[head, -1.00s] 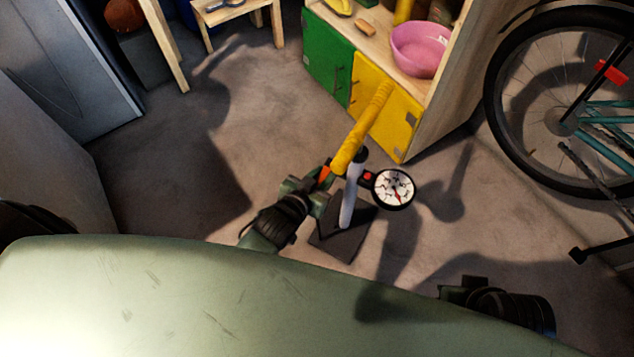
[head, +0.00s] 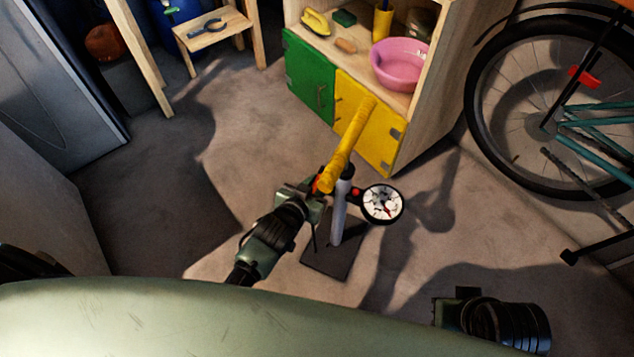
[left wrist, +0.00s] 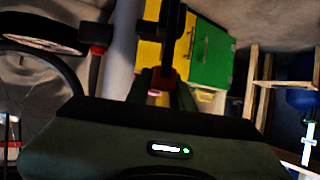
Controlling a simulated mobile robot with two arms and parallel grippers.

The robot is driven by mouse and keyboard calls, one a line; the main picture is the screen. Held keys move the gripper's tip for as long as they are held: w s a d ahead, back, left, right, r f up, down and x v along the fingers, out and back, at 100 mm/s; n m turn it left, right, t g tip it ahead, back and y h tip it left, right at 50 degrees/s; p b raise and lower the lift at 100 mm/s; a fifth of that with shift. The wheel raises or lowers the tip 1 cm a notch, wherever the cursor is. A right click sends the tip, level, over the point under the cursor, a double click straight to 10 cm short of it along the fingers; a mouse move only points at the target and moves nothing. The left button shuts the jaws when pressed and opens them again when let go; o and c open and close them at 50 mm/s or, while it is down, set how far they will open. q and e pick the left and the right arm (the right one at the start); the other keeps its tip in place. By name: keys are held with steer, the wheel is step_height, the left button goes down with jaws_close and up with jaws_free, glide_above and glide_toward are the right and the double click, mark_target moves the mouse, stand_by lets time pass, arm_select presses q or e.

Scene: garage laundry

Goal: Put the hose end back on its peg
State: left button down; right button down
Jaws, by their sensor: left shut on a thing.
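A floor pump stands upright, with a grey barrel (head: 338,215), a dark base plate (head: 330,260), a long yellow handle (head: 347,145) and a round white gauge (head: 382,204). My left gripper (head: 316,192) is at the near end of the handle, left of the barrel. It is shut on a small red piece, which appears to be the hose end (left wrist: 166,73); the fingers partly hide it. Red also shows beside the barrel near the gauge; I cannot tell whether that is the peg. The hose is not clearly visible. My right gripper (head: 452,298) is low at the right, its fingers unclear.
A bicycle (head: 540,120) leans at the right. A cabinet with a green door (head: 308,80) and a yellow door (head: 385,140) stands behind the pump, a pink bowl (head: 400,65) on its shelf. A wooden stool (head: 215,30) is at the back left. Floor left of the pump is clear.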

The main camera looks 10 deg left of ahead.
arm_select(q)
steer(key=shift+f, duration=0.2)
arm_select(e)
steer(key=shift+f, duration=0.15)
arm_select(q)
steer(key=shift+f+b, duration=0.5)
steer(key=shift+f, duration=0.25)
arm_select(e)
steer(key=shift+f, duration=0.4)
arm_select(q)
steer(key=shift+f+b, duration=0.3)
steer(key=shift+f, duration=0.45)
arm_select(e)
steer(key=shift+w+a+r+t, duration=0.2)
steer(key=shift+w+t, duration=0.15)
steer(key=shift+w, duration=0.35)
steer(key=shift+w+a+r+t, duration=0.1)
steer(key=shift+w+a+t, duration=0.15)
steer(key=shift+w, duration=0.4)
steer(key=shift+w+a+r+t, duration=0.15)
steer(key=shift+w+t, duration=0.25)
steer(key=shift+w, duration=0.3)
steer(key=shift+w+a+y, duration=0.1)
steer(key=shift+w+y, duration=0.05)
steer(key=shift+y, duration=0.15)
arm_select(q)
steer(key=c, duration=1.1)
jaws_free()
steer(key=shift+c, duration=0.2)
steer(key=shift+f, duration=0.1)
